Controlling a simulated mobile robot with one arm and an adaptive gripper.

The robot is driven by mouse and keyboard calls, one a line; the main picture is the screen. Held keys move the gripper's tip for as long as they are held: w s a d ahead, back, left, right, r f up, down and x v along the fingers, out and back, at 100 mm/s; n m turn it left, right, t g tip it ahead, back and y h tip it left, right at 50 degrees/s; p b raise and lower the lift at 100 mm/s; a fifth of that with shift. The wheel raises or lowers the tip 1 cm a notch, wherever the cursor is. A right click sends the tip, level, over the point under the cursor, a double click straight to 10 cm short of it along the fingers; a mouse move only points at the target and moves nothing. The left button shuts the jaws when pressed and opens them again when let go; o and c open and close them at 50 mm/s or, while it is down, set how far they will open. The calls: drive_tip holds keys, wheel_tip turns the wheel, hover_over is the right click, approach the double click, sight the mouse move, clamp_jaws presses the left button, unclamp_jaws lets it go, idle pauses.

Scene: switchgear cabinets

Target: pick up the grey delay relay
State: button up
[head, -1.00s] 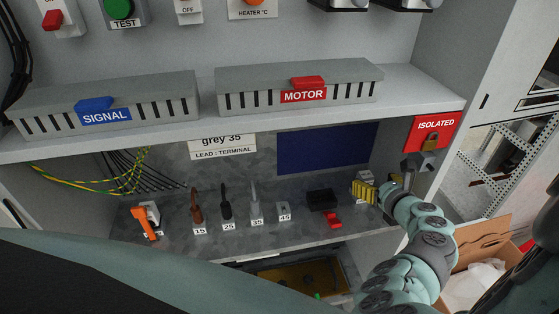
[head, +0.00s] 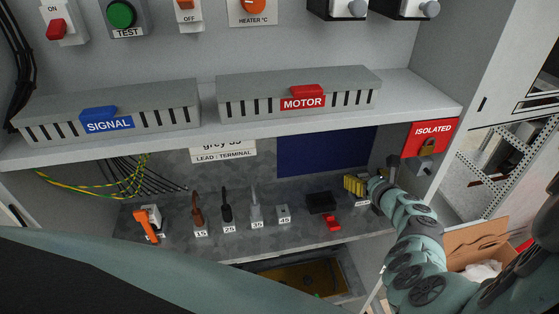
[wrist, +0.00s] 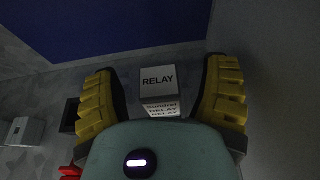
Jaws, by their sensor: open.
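The grey delay relay (wrist: 160,76) is a small light box marked RELAY in the wrist view. It stands between the two yellow finger pads of my gripper (wrist: 161,88), with visible space on both sides. A tag reading DELAY RELAY (wrist: 162,110) shows just below it. In the head view my gripper (head: 357,186) is at the right end of the lower shelf. There the relay is hidden behind my gripper and wrist, and only a small white tag (head: 362,204) shows below. My gripper is open and empty.
A black block (head: 320,202) and a red part (head: 332,222) lie left of my gripper. Numbered tools and an orange-handled tool (head: 146,224) stand farther left. A dark blue panel (head: 325,151) is behind. The cabinet's right wall with the ISOLATED lock plate (head: 432,138) is close.

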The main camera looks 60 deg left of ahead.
drive_tip(key=shift+a, duration=0.15)
clamp_jaws()
idle(0.6)
